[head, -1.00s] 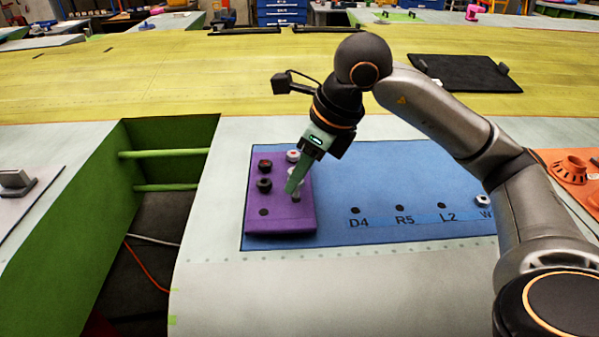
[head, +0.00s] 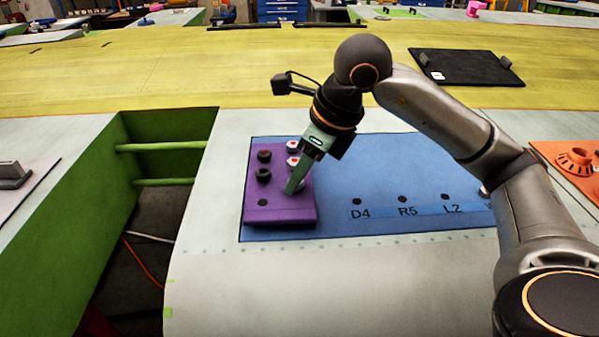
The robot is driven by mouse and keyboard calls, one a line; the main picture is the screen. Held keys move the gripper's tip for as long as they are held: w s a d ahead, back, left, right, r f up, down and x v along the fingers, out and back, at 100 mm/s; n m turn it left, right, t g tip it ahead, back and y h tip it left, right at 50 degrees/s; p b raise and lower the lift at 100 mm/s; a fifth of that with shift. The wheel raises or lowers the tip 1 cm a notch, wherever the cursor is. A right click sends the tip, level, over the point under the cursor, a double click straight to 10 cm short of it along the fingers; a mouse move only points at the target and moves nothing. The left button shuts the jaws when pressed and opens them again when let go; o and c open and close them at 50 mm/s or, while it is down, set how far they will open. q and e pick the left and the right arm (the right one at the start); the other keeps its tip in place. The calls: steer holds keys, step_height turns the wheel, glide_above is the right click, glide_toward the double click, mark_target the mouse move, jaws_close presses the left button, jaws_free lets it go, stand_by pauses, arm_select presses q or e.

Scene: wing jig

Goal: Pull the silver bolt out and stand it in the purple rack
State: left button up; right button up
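The purple rack (head: 280,213) lies on the left end of the blue panel. Two black-topped bolts (head: 264,165) stand in its left column, with an empty hole (head: 262,202) in front of them. Two pale, red-marked bolt heads (head: 293,146) show in its right column. My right gripper (head: 291,188) points down at the front right of the rack, its green fingers covering that spot. I cannot tell whether they hold anything. A small pale, silvery piece (head: 484,191) shows at the blue panel's right, mostly hidden by my arm. My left gripper is out of view.
The blue panel (head: 370,170) has dark holes labelled D4, R5 and L2. An orange tray (head: 575,162) is at the right, a black tray (head: 465,70) at the back. A green-walled opening (head: 165,160) lies left of the panel.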

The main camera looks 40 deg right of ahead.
steer(key=o, duration=0.5)
steer(key=shift+o, duration=0.2)
steer(key=p+v, duration=0.1)
steer(key=v, duration=1.1)
steer(key=shift+r, duration=0.25)
steer(key=shift+d+r, duration=0.1)
step_height(320, 180, up, 7)
steer(key=p, duration=0.4)
